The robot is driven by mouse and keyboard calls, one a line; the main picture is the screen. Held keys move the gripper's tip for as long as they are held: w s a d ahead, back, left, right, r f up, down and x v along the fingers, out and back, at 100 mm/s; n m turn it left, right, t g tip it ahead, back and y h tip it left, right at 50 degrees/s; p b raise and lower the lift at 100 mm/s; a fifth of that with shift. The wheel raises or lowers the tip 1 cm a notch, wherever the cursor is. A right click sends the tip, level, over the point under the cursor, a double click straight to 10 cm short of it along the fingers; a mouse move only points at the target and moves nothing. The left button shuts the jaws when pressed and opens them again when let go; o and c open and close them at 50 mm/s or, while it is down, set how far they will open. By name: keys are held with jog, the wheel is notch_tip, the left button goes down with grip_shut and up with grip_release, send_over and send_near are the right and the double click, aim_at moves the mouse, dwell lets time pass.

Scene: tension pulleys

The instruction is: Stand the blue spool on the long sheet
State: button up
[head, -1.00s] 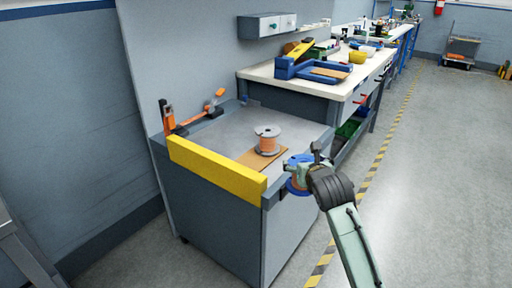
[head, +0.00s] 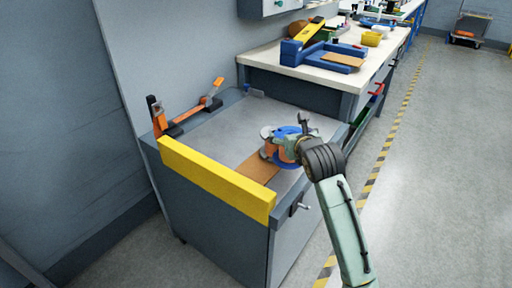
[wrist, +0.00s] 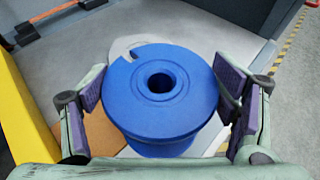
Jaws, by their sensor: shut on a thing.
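The blue spool (wrist: 150,95) is upright between the fingers of my gripper (wrist: 162,100), which is shut on it. In the head view the blue spool (head: 290,131) is over the right part of the grey cabinet top. I cannot tell whether its lower flange touches anything. The long sheet is a brown strip (head: 256,170) lying flat behind the yellow rail; a corner of the sheet (wrist: 103,130) shows left of the spool in the wrist view. A pale-flanged copper spool (head: 266,133) stands by the sheet's far end, mostly hidden behind the blue spool and my gripper.
A yellow rail (head: 215,180) stands along the cabinet's near edge. An orange clamp (head: 212,96) lies at the back left. The cabinet top (head: 225,125) is clear at the middle and back.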

jog(key=shift+s+a+f+p, duration=0.1)
jog(key=shift+a+f+p, duration=0.6)
jog(key=shift+a, duration=1.05)
jog(key=shift+s+a+f+p, duration=0.1)
jog(key=shift+a+f+p, duration=0.65)
jog(key=shift+a, duration=1.05)
jog(key=shift+s+a+f+p, duration=0.1)
jog(key=shift+a+f+p, duration=0.6)
jog(key=shift+a, duration=1.05)
jog(key=shift+f, duration=0.15)
jog(key=o, duration=1.8)
